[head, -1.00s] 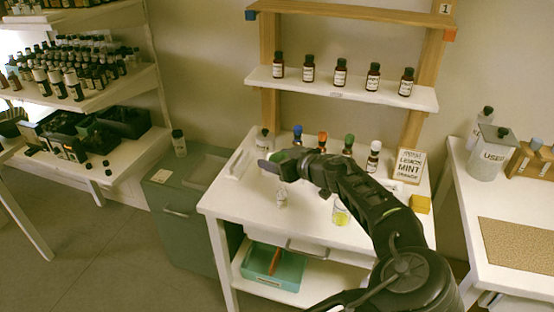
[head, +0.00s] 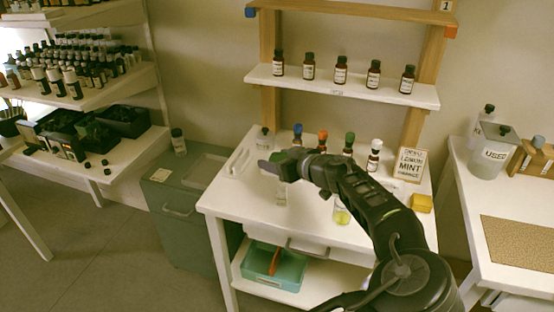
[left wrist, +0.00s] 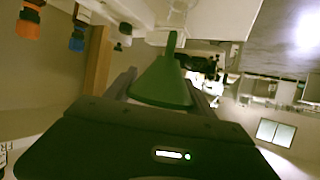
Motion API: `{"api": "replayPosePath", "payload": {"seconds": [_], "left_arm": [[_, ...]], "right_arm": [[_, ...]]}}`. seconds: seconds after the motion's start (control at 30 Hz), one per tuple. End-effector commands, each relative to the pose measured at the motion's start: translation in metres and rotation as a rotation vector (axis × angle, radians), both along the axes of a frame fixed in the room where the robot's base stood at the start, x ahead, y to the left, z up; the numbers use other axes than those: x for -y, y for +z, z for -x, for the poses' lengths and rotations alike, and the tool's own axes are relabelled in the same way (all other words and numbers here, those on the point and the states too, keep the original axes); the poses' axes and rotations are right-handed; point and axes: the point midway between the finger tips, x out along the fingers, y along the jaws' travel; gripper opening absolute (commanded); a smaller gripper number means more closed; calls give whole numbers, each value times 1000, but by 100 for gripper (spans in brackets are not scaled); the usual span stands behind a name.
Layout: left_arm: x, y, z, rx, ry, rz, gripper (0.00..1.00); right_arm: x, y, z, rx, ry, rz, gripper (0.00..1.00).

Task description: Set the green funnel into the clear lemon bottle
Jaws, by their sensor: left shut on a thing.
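My left gripper (head: 276,164) is over the white table's middle. In the left wrist view its fingers (left wrist: 162,88) are shut on the green funnel (left wrist: 163,85), wide end toward the palm and narrow spout pointing away. In the head view the funnel is mostly hidden by the gripper. A small clear bottle (head: 281,197) with a pale label stands on the table just below the gripper in the picture; its top is hidden. I cannot read its label or tell whether the spout touches it. My right gripper is not in view.
Behind are bottles with blue (head: 298,134), orange (head: 322,140), green (head: 349,142) and white (head: 374,155) caps. A word sign (head: 410,164) and yellow block (head: 421,203) are at right.

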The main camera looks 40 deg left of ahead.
Motion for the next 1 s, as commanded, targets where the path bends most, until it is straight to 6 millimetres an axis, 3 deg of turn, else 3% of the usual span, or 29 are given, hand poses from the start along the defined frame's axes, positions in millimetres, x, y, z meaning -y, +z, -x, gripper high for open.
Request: {"api": "replayPosePath", "payload": {"seconds": [1.0], "left_arm": [[0, -27, 0, -1, 0, -1, 25]], "right_arm": [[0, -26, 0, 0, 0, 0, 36]]}}
